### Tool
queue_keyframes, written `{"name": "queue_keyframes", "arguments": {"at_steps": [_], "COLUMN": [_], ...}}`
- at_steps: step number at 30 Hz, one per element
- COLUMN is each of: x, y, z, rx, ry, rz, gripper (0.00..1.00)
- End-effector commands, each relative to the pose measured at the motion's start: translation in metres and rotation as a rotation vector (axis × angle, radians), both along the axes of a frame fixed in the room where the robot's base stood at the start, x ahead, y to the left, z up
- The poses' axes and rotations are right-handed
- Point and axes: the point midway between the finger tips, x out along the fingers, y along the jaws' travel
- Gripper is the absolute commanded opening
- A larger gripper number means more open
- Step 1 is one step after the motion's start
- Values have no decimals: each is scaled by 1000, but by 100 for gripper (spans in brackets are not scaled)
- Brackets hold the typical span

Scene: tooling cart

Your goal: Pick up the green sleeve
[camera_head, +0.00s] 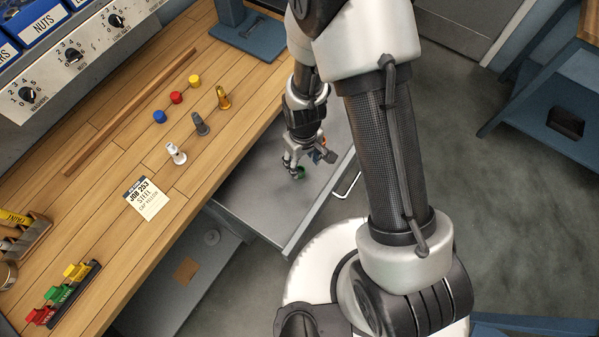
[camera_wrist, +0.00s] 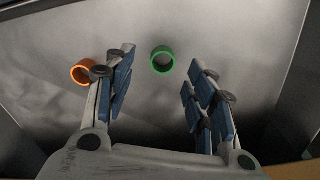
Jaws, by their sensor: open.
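The green sleeve (camera_wrist: 162,60) is a short open ring standing in the open grey metal drawer. In the wrist view it lies between the lines of my two fingers, beyond their tips. In the head view the green sleeve (camera_head: 299,172) shows just below my gripper (camera_head: 291,163), partly hidden by it. My gripper, also in the wrist view (camera_wrist: 163,75), is open, with blue-padded fingers apart and nothing between them. I cannot tell the exact height gap to the sleeve.
An orange sleeve (camera_wrist: 83,72) stands close by the left finger. The drawer walls (camera_head: 293,235) bound the space around my gripper. On the wooden bench (camera_head: 115,165) are coloured caps, several small posts and a job card (camera_head: 146,198). The drawer floor left of my gripper is clear.

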Motion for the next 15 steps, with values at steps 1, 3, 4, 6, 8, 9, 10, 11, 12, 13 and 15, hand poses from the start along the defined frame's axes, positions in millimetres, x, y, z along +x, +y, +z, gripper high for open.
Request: {"name": "queue_keyframes", "arguments": {"at_steps": [1, 3, 4, 6, 8, 9, 10, 11, 12, 13, 15], "x": [0, 0, 0, 0, 1, 1, 1, 2, 2, 2, 2], "y": [0, 0, 0, 1, 2, 3, 5, 6, 7, 9, 8], "z": [-6, -9, -10, -12, -17, -22, -26, -31, -38, -43, -53], "rx": [-1, 0, 1, 1, 1, 0, -1, -1, -1, -1, -1], "ry": [1, 0, -1, -1, -1, 0, 1, 1, 1, 2, 2], "rz": [0, 0, 0, 0, 0, 1, 1, 1, 1, 2, 0], "gripper": [50, 50, 50, 50, 50, 50, 50, 50, 50, 50, 50]}}
